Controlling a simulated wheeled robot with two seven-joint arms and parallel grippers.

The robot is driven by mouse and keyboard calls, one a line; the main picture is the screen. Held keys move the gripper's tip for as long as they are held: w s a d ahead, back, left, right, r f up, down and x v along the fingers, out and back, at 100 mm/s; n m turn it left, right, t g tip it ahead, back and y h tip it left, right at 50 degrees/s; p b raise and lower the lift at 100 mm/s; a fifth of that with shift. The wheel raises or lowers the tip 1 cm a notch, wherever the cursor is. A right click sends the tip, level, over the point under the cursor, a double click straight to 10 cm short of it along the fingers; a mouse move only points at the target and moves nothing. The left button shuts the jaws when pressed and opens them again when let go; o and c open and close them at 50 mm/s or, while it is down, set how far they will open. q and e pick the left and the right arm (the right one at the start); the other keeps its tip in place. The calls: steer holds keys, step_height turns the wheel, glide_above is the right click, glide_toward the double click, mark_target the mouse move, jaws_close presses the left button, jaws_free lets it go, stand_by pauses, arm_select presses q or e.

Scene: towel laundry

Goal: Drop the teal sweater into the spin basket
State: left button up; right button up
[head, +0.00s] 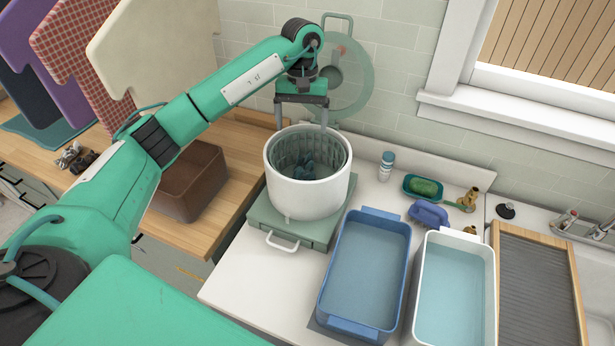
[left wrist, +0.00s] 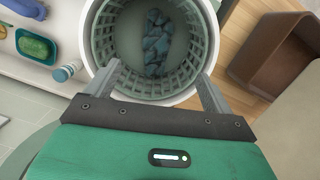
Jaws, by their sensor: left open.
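The teal sweater (left wrist: 158,45) lies crumpled at the bottom of the spin basket, seen best in the left wrist view. In the head view only a bluish part of it (head: 311,168) shows through the opening. The spin basket (head: 308,197) is a white tub with a slotted grey inner wall, standing on a grey-green base. My left gripper (head: 302,115) is above the back rim of the basket, pointing down, with its fingers apart and nothing between them. The fingers also show over the rim in the left wrist view (left wrist: 158,82). My right gripper is not in view.
A blue basin (head: 330,285) and a white basin (head: 489,300) of water stand right of the spin basket. A brown bin (head: 190,190) is on the wooden counter to its left. A round lid (head: 357,75) stands open behind. A bottle (head: 386,166) and soap dish (head: 409,187) are behind the basins.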

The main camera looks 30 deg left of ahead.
arm_select(q)
step_height(320, 180, up, 6)
steer(key=shift+w+a+r+b, duration=0.15)
steer(key=shift+w+b, duration=0.3)
steer(key=shift+s, duration=0.1)
stand_by(0.4)
